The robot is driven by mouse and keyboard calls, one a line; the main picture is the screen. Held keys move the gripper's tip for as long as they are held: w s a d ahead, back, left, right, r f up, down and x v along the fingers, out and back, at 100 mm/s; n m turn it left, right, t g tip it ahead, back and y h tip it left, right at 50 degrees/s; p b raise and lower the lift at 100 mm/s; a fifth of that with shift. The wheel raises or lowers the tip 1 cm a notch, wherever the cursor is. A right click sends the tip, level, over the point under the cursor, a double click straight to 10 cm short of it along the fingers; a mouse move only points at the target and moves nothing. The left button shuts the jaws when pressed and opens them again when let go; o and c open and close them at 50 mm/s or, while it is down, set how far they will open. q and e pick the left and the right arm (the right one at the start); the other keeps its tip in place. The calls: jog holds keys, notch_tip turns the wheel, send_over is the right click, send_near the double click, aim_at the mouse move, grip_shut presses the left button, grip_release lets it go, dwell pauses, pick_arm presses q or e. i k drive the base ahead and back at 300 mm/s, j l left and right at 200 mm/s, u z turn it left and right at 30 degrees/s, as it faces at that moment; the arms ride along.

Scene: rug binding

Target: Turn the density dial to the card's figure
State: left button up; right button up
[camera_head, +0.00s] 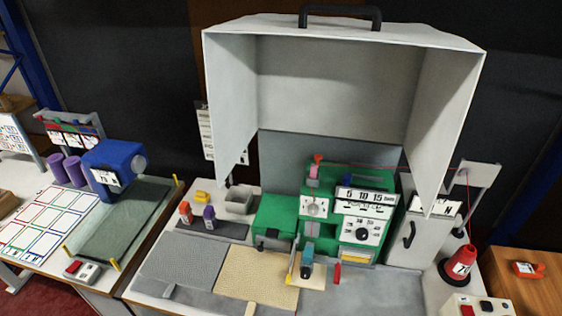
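A green binding machine (284,216) stands on the grey bench under a large raised grey hood (330,95). On its front right is a white panel with a black round dial (362,234) ringed by small marks. Above it is a white scale plate (366,198) reading about 5, 10, 15. A second, smaller white dial (316,207) sits to the left. The dial's pointer setting is too small to read. A white printed card (207,132) hangs left of the hood; its text is unreadable. Neither of my grippers is in view.
A grey mat (185,262) and a beige mat (250,278) lie before the machine. A red thread cone (461,262) stands at right, with a button box (475,306) in front. A blue device (110,168) stands on the left table.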

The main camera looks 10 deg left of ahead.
aim_at(362, 234)
jog(key=i+j+u, duration=0.25)
jog(key=j, duration=0.15)
jog(key=i+j+u, duration=0.1)
jog(key=j+u, duration=0.15)
jog(key=j, duration=0.15)
jog(key=z, duration=1.3)
